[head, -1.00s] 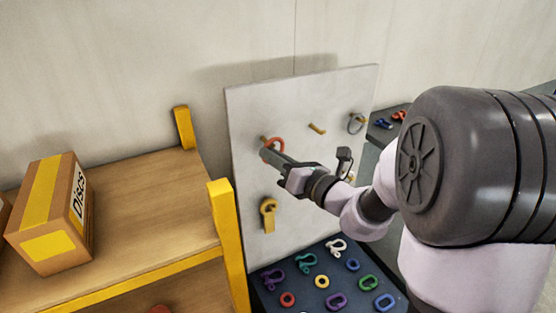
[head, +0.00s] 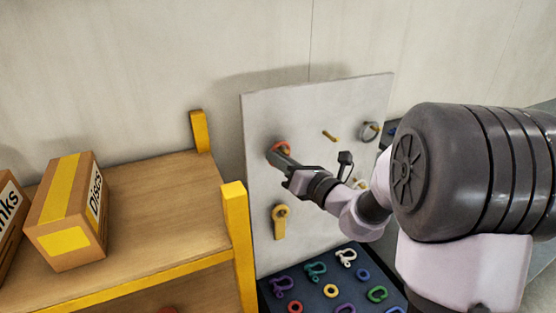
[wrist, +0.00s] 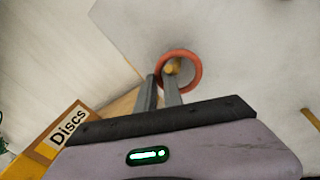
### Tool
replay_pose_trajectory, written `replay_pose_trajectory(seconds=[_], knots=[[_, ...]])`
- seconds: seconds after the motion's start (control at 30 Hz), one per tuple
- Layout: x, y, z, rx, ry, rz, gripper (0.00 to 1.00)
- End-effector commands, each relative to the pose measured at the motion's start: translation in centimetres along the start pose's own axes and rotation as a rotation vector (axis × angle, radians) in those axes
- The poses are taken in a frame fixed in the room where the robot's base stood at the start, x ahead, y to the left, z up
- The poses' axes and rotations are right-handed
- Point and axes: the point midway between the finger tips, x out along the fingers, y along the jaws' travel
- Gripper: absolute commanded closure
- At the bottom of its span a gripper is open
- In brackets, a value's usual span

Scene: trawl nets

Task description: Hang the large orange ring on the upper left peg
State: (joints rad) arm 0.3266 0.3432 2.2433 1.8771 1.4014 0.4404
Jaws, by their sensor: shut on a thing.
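The large orange ring (head: 282,146) is at the upper left of the white pegboard (head: 318,105). My gripper (head: 274,154) is shut on its near edge. In the wrist view the ring (wrist: 197,78) stands between my fingertips (wrist: 160,80) and the board. The brass-coloured upper left peg (wrist: 173,66) shows inside the ring's opening, towards its left side. I cannot tell how far along the peg the ring sits. In the head view the ring and gripper mostly hide this peg.
A yellow shackle-like piece (head: 280,220) hangs lower left. The upper middle peg (head: 330,135) is bare. A grey ring (head: 370,132) hangs upper right. Several coloured pieces lie on the dark tray (head: 262,290) below. A yellow shelf post (head: 235,230) stands left of the board.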

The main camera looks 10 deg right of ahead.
Motion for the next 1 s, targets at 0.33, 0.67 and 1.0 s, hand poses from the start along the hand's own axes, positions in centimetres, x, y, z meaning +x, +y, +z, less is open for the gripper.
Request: replay_pose_trajectory(seconds=[0.33, 0.67, 1.0], knots=[[-0.1, -0.2, 0.1, 0.001, -0.003, -0.005, 0.63], [-0.1, -0.3, 0.1, 0.001, -0.003, -0.006, 0.63], [-3.0, -0.3, 0.0, 0.000, -0.006, -0.009, 0.63]])
